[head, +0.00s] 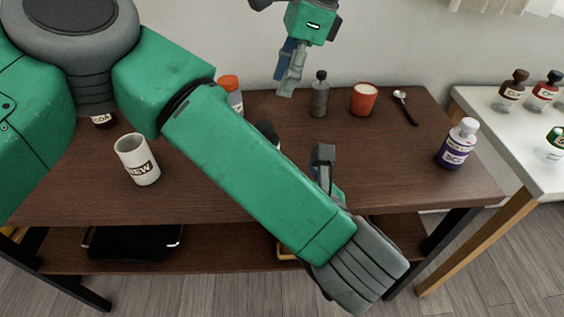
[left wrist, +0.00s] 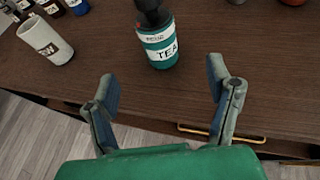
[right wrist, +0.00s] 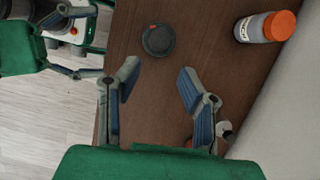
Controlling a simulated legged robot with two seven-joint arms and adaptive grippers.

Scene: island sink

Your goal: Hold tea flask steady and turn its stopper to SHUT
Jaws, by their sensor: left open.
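The tea flask (left wrist: 162,48), teal with a white TEA label and a black top, stands on the brown table. In the head view my left forearm hides it except for a dark top (head: 267,132). The right wrist view shows its round dark stopper (right wrist: 158,40) from above, with a small red mark near the rim; I cannot read its setting. My left gripper (left wrist: 162,72) is open and empty, its fingers short of the flask. My right gripper (right wrist: 158,78) is open and empty above the table, apart from the stopper; it also shows in the head view (head: 288,82).
An orange-capped bottle (right wrist: 262,27) stands near the flask, by the wall. A white NEW mug (head: 137,160) is at left. A grey bottle (head: 319,97), red cup (head: 363,100), spoon (head: 405,108) and purple bottle (head: 457,147) are at right. A white table (head: 500,125) adjoins.

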